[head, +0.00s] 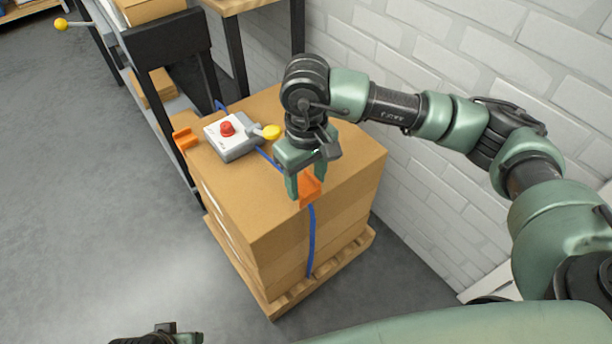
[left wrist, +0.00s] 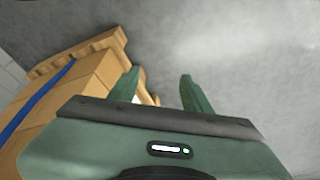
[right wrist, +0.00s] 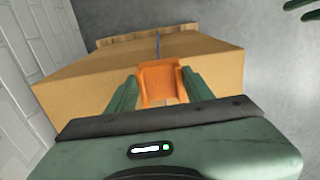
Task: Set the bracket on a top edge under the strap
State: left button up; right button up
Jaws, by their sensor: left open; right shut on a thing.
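My right gripper (head: 305,184) is shut on an orange corner bracket (head: 311,190), which also shows between the fingers in the right wrist view (right wrist: 160,82). The bracket is at the right-hand top edge of a cardboard carton stack (head: 255,215), in line with the blue strap (head: 312,240). The strap runs over the top and down the side below the bracket. I cannot tell whether the bracket touches the edge or lies under the strap. A second orange bracket (head: 184,138) sits on the opposite top edge. My left gripper (left wrist: 160,85) is open and empty, away from the stack.
A grey box with a red button (head: 230,135) and a yellow knob stands on the carton top by the strap. The stack rests on a wooden pallet (head: 275,305). A white brick wall (head: 440,150) is close behind; a dark-framed bench stands left. Floor at left is free.

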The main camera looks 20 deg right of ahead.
aim_at(305, 188)
jog(key=shift+f+b, duration=0.4)
jog(key=shift+f, duration=0.7)
jog(key=shift+f+b, duration=0.7)
jog(key=shift+f, duration=0.7)
pick_arm(q)
jog(key=shift+b+v, duration=0.7)
jog(key=shift+v, duration=1.5)
pick_arm(e)
jog(key=shift+w+f, duration=0.15)
jog(key=shift+f, duration=0.3)
pick_arm(q)
jog(key=shift+s, duration=0.1)
pick_arm(e)
jog(key=o, duration=1.4)
jog(key=shift+o, duration=0.4)
jog(key=o, duration=0.3)
pick_arm(q)
jog(key=shift+r, duration=0.1)
pick_arm(e)
jog(key=shift+r, duration=0.2)
